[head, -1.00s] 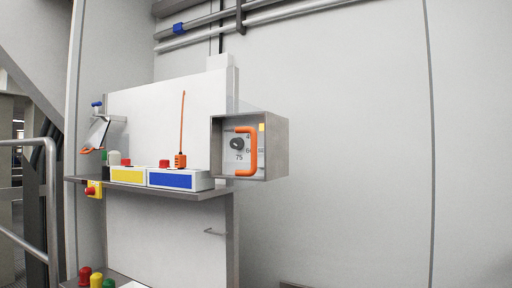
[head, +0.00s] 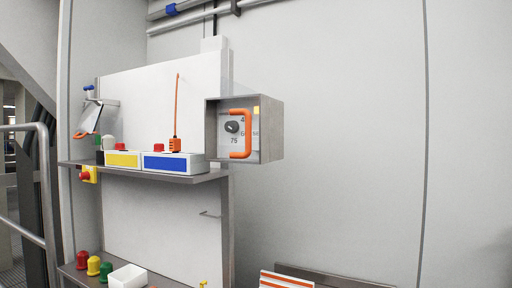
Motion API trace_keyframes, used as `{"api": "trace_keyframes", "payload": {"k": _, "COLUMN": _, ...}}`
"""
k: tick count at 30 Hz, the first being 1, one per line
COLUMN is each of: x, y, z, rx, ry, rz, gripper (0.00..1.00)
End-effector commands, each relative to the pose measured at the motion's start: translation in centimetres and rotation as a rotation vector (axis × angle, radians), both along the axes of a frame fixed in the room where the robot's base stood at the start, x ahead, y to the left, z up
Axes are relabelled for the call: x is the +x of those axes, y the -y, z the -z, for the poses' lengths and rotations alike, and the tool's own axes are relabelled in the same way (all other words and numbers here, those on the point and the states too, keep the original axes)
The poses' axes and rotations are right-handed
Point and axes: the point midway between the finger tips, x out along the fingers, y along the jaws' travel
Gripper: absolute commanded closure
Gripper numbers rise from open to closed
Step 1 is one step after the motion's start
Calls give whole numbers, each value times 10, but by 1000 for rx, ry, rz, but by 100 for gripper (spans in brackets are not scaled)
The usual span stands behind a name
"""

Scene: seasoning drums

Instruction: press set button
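No button with a readable "set" label shows, so I cannot tell which one it is. A grey metal box (head: 271,132) is mounted right of the white panel, with a dark dial (head: 232,127), small numbers, an orange handle (head: 248,134) and a small yellow patch (head: 256,112). A red button (head: 122,147) tops the yellow-fronted unit (head: 122,160), and another red button (head: 158,147) tops the blue-fronted unit (head: 167,164). A yellow box (head: 90,174) with a red button hangs under the shelf's left end. My gripper is not in view.
The grey shelf (head: 190,179) juts out from the white panel. Red, yellow and green knobs and a white tray (head: 128,277) sit on a lower shelf. A railing (head: 46,180) stands left. The right wall is bare.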

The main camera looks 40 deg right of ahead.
Motion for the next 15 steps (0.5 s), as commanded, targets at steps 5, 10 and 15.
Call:
{"api": "trace_keyframes", "payload": {"k": 5, "x": 0, "y": 0, "z": 0, "rx": 0, "ry": 0, "rz": 0, "gripper": 100}}
{"api": "trace_keyframes", "payload": {"k": 10, "x": 0, "y": 0, "z": 0, "rx": 0, "ry": 0, "rz": 0, "gripper": 100}}
{"api": "trace_keyframes", "payload": {"k": 15, "x": 0, "y": 0, "z": 0, "rx": 0, "ry": 0, "rz": 0, "gripper": 100}}
